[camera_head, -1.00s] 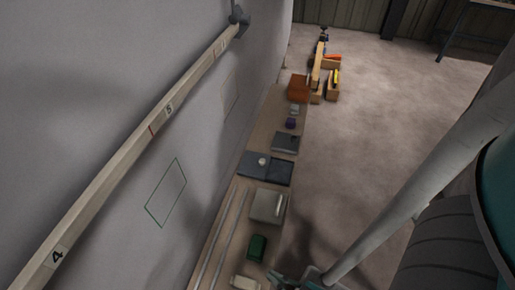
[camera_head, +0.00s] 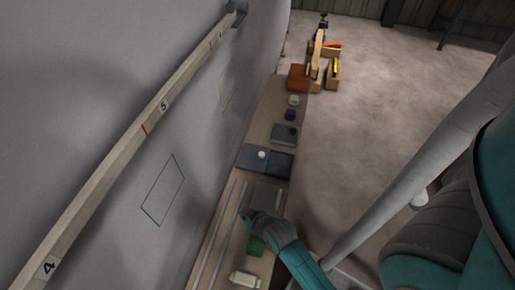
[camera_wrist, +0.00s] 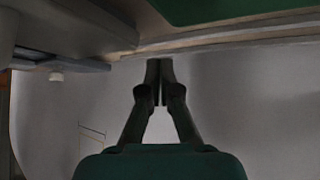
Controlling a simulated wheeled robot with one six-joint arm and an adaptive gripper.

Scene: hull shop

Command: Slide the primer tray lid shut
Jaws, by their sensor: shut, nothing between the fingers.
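A flat dark grey tray, apparently the primer tray (camera_head: 280,164), lies across the bench in the head view. A slate-grey panel with a pale round knob (camera_head: 262,154), apparently its lid, covers the wall side; the other side looks darker. The slab and knob (camera_wrist: 57,76) also show at the left of the wrist view, which looks upside down. My gripper (camera_head: 247,214) is nearer the camera than the tray and apart from it, above the bench by the green block. In the wrist view my gripper (camera_wrist: 160,62) has its fingertips together, empty, before the wall.
Between gripper and tray sits a grey box (camera_head: 268,195) with a pale bar, partly hidden. A green block (camera_head: 255,246) and a cream block (camera_head: 245,279) lie nearer. Rails (camera_head: 212,245) run along the wall side. Beyond are a grey plate (camera_head: 285,133) and an orange box (camera_head: 298,77).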

